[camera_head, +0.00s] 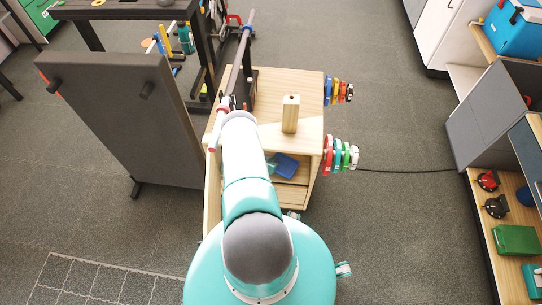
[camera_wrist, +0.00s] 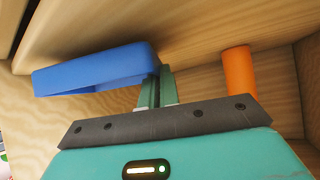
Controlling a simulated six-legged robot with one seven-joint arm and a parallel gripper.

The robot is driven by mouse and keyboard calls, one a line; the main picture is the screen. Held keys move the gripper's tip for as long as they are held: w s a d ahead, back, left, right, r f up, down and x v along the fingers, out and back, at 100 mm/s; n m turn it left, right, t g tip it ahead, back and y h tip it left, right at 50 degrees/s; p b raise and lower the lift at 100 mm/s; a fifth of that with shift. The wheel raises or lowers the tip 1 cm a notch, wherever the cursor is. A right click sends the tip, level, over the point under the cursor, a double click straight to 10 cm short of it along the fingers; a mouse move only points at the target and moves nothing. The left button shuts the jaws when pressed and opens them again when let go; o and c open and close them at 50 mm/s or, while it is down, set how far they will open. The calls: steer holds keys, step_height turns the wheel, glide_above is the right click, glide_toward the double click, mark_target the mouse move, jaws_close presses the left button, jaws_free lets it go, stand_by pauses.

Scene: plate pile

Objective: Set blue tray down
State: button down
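The blue tray (camera_wrist: 90,72) reaches out to the left of my gripper (camera_wrist: 156,90) in the wrist view. My gripper's two green fingers are close together on the tray's right end, and it looks shut on that wall. The tray looks tilted, inside a wooden compartment. In the head view the tray (camera_head: 286,166) shows as a blue patch within the shelf opening of the wooden cabinet (camera_head: 308,100). My arm covers part of that opening. I cannot tell whether the tray's underside touches the wood.
An orange cylinder (camera_wrist: 239,72) stands to the right of my gripper inside the compartment, near its wall. A wooden block (camera_head: 290,114) stands on the cabinet top. Coloured rings (camera_head: 340,155) hang on its right side. A dark grey panel (camera_head: 125,115) leans close on the left.

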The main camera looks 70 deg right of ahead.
steer(key=shift+f, duration=0.25)
steer(key=shift+f, duration=0.5)
stand_by(0.3)
steer(key=c, duration=1.6)
jaws_free()
steer(key=shift+o, duration=0.2)
